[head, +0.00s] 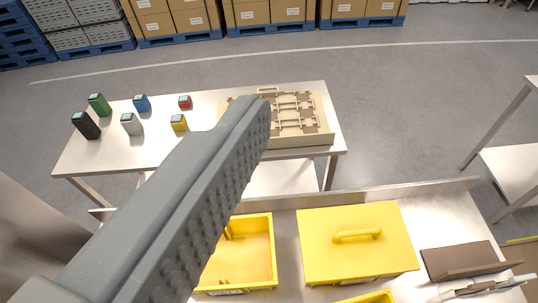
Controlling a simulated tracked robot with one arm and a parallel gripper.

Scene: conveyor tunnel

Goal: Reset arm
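A large grey finger of my gripper (255,118) crosses the head view from the lower left to the centre. Its right-hand face is studded with small bumps, and nothing is seen against that face. I see only this one finger, so the gap and the gripper's opening cannot be judged. The finger hides part of the table (205,158), part of the beige tray and the left part of an open yellow bin (273,255).
Small green (99,105), black (86,126), white (131,124), blue (141,103), red (185,101) and yellow (179,122) items stand on the table beside a beige tray (318,138). A lidded yellow box (330,260) and brown holder (460,262) sit nearer. Grey floor (425,110) lies beyond.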

